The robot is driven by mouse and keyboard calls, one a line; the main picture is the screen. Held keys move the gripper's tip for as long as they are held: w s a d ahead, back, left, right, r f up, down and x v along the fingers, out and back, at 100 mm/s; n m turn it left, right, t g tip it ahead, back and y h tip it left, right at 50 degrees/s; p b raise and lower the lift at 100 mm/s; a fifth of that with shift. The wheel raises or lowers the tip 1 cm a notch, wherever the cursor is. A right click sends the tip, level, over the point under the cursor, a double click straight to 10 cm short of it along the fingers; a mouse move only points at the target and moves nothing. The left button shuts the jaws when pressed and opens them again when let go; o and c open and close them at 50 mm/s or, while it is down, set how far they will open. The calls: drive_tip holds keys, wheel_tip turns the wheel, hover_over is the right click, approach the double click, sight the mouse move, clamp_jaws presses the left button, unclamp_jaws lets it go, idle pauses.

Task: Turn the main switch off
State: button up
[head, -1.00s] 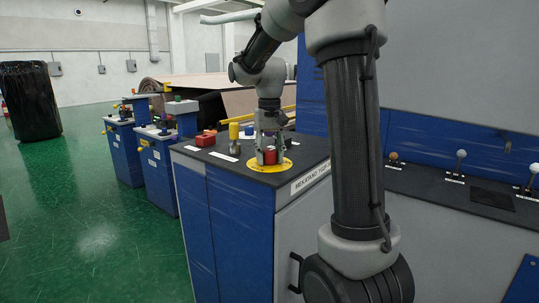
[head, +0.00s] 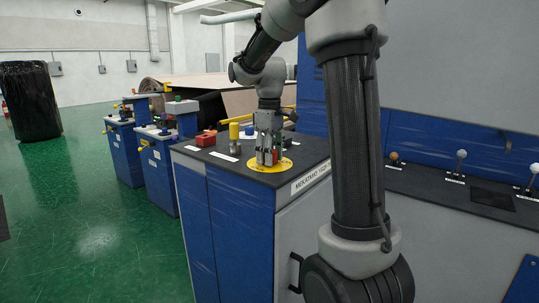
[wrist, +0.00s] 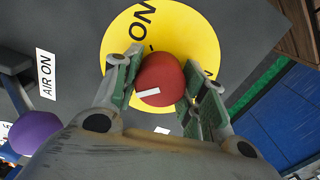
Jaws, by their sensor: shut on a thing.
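The main switch is a red round knob (wrist: 160,80) with a short white mark on a yellow disc (wrist: 205,25) printed "ON" at the upper left. More lettering on the right is partly hidden by a finger. My gripper (wrist: 161,76) has a green-padded finger on each side of the knob and is shut on it. In the head view my gripper (head: 268,158) points straight down at the yellow disc (head: 246,163) on the dark cabinet top. Only a sliver of the red knob (head: 275,154) shows there.
A red box (head: 205,139) and a yellow-topped post (head: 234,131) stand left of my gripper on the same top. A purple knob (wrist: 35,132) and an "AIR ON" label (wrist: 46,74) lie left in the wrist view.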

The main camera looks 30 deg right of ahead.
drive_tip(key=shift+n, duration=0.4)
drive_tip(key=o, duration=1)
drive_tip(key=shift+r, duration=0.1)
wheel_tip(320, 180, up, 12)
drive_tip(key=shift+f, duration=0.1)
idle(0.4)
